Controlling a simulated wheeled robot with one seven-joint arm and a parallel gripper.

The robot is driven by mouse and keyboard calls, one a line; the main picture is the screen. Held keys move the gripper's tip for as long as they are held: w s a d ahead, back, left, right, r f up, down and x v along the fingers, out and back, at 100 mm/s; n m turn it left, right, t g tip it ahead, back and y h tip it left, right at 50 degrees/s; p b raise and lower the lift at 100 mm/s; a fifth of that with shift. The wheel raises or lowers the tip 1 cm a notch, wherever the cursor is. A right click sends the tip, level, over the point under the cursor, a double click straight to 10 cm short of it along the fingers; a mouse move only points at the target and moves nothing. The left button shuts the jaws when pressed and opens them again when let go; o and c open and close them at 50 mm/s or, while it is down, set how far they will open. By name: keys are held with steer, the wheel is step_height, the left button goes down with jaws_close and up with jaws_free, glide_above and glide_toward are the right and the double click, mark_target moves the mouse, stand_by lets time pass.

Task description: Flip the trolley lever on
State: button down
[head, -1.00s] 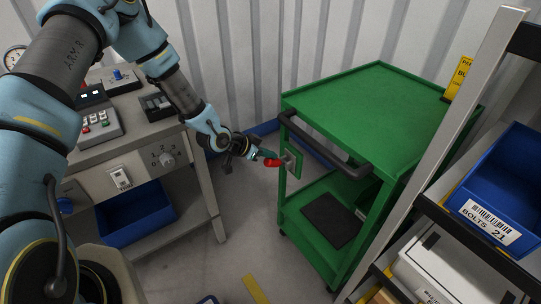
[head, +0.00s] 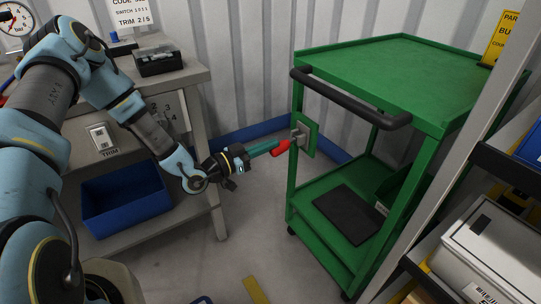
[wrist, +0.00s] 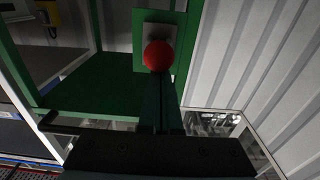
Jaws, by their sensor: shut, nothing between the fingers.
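The trolley lever (head: 281,147) has a red grip and sticks out to the left and slightly down from a grey plate on a green panel (head: 309,126) on the trolley's near left side. The trolley (head: 385,72) is green with a black push handle. My gripper (head: 274,149) is shut and empty, its teal fingertips at the red grip. In the wrist view the round red end of the lever (wrist: 157,56) shows just beyond the fingertips (wrist: 160,78) and hides part of the grey plate. Whether they touch I cannot tell.
A grey workbench (head: 190,80) with a blue bin (head: 125,200) under it stands left. A shelf rack (head: 455,150) with boxes is close on the right. A black mat (head: 345,215) lies on the trolley's lower shelf.

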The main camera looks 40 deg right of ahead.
steer(key=shift+d+f+h+b, duration=0.2)
steer(key=shift+f+h+b, duration=0.5)
steer(key=shift+f+b, duration=1.4)
steer(key=shift+b, duration=0.35)
steer(key=shift+r, duration=0.15)
